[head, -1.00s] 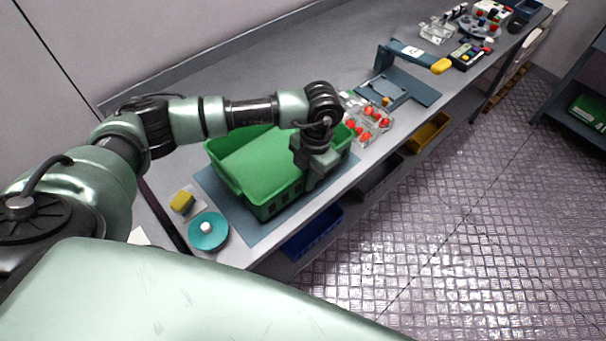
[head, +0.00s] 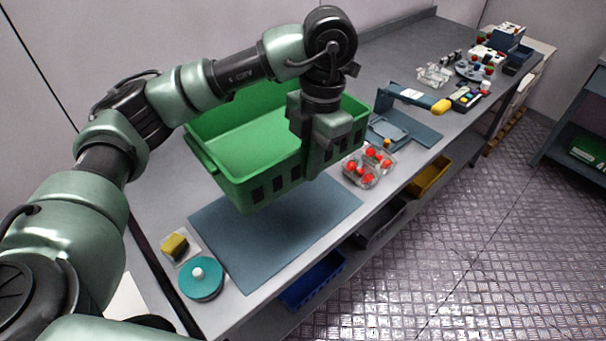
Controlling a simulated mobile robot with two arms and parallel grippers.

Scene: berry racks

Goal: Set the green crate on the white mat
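The green crate (head: 262,188) hangs in the air above a blue-grey mat (head: 262,250) on the workbench. It looks empty and roughly level. My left gripper (head: 308,172) is at the crate's near right long side, shut on its wall; the fingertips are partly hidden by the gripper body. A white flat patch (head: 126,298) shows at the lower left, partly hidden by my arm; I cannot tell whether it is the white mat. My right gripper is not in view.
A yellow sponge (head: 174,245) and a teal round lidded thing (head: 201,279) lie left of the blue-grey mat. Clear punnets with red berries (head: 367,168) and a blue-grey device with a yellow handle (head: 412,100) stand to the right. Blue (head: 312,279) and yellow (head: 430,176) bins sit below.

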